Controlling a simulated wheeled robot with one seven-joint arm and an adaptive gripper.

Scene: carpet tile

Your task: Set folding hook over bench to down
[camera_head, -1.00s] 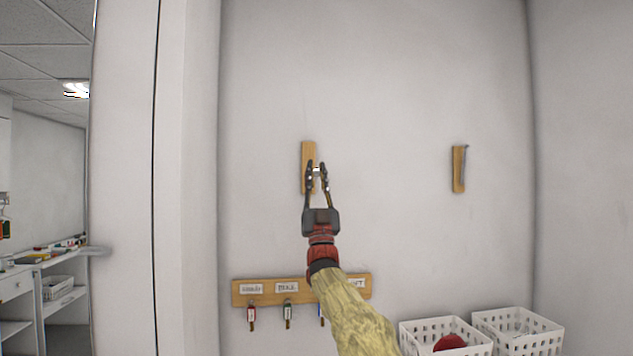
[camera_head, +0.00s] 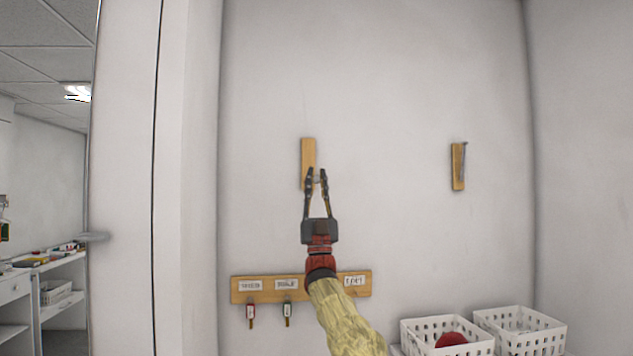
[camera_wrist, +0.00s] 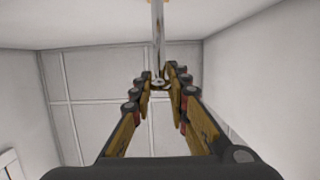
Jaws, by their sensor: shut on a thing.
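A wooden backing plate (camera_head: 308,155) is fixed upright on the wall, left of centre. My gripper (camera_head: 317,177) is in front of its lower part. In the wrist view my gripper's fingertips (camera_wrist: 160,82) are shut on a thin metal hook bar (camera_wrist: 158,40) that runs up out of the picture. In the head view the fingers cover most of this hook, so its exact angle is hard to tell. A second folding hook (camera_head: 463,160) lies upright along its own wooden plate (camera_head: 456,178) at the right, apart from my gripper.
A wooden key board (camera_head: 262,297) with labels and hanging keys is below, partly covered by my arm. White baskets (camera_head: 520,335) stand at the lower right, one holding a red thing (camera_head: 451,340). Shelves (camera_head: 60,300) show at the left. The wall between the hooks is clear.

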